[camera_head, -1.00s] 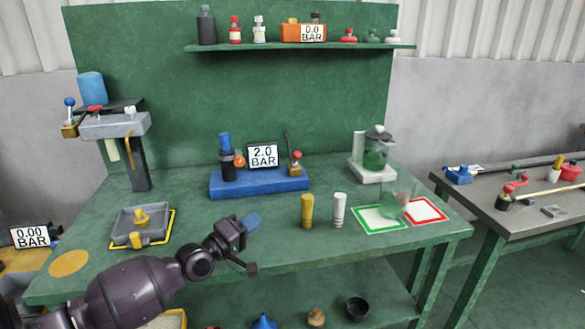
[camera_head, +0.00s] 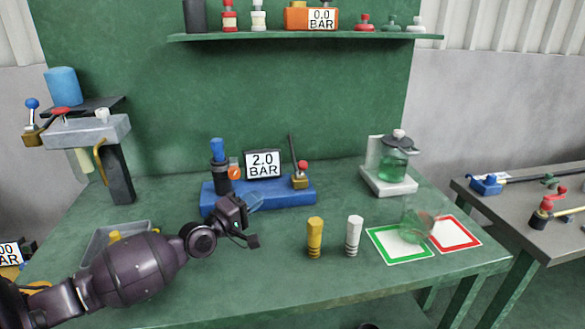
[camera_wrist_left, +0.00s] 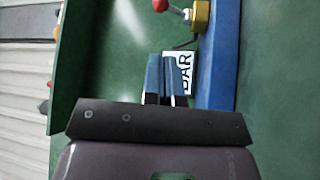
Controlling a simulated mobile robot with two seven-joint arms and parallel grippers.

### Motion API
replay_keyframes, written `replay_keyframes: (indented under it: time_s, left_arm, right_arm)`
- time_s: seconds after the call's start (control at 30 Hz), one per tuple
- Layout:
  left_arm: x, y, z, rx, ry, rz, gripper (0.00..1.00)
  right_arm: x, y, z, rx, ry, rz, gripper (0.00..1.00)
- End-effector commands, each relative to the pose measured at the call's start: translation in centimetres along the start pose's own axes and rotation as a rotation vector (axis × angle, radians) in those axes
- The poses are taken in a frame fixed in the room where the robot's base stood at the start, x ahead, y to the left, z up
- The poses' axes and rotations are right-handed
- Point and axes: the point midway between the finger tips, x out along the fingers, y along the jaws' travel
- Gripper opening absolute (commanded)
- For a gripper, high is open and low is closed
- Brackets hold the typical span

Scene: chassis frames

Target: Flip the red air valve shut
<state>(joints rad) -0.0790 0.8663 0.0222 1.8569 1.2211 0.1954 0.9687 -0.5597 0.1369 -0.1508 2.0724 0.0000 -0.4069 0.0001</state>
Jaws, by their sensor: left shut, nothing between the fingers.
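The red-knobbed valve (camera_head: 301,171) has a brass body and stands at the right end of the blue base (camera_head: 265,200). Its red ball sits on a short metal stem above the body. In the left wrist view the brass body (camera_wrist_left: 201,16) and red ball (camera_wrist_left: 160,5) are at the top, cut by the edge. My left gripper (camera_head: 256,202) is in front of the blue base, left of the valve and apart from it. Its blue fingers (camera_wrist_left: 164,62) are together and empty, in front of the 2.0 BAR display (camera_wrist_left: 184,72). My right gripper is not in view.
A dark rod (camera_head: 292,153) stands behind the valve, with the display (camera_head: 263,164) to its left. A yellow cylinder (camera_head: 315,238) and a white cylinder (camera_head: 353,236) stand at front right. A stand with blue-knobbed and red parts (camera_head: 95,130) is at left.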

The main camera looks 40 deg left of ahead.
Motion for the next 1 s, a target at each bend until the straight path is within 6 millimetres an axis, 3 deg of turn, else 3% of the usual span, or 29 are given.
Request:
replay_keyframes:
  time_s: [0.53, 1.0]
  left_arm:
    - [0.5, 0.0, 0.0, 0.000, 0.000, 0.001, 0.00]
    - [6.7, 0.0, 0.0, 0.000, 0.000, 0.002, 0.00]
  right_arm:
    - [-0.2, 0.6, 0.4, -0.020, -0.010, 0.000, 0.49]
    - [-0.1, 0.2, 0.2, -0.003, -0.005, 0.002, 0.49]
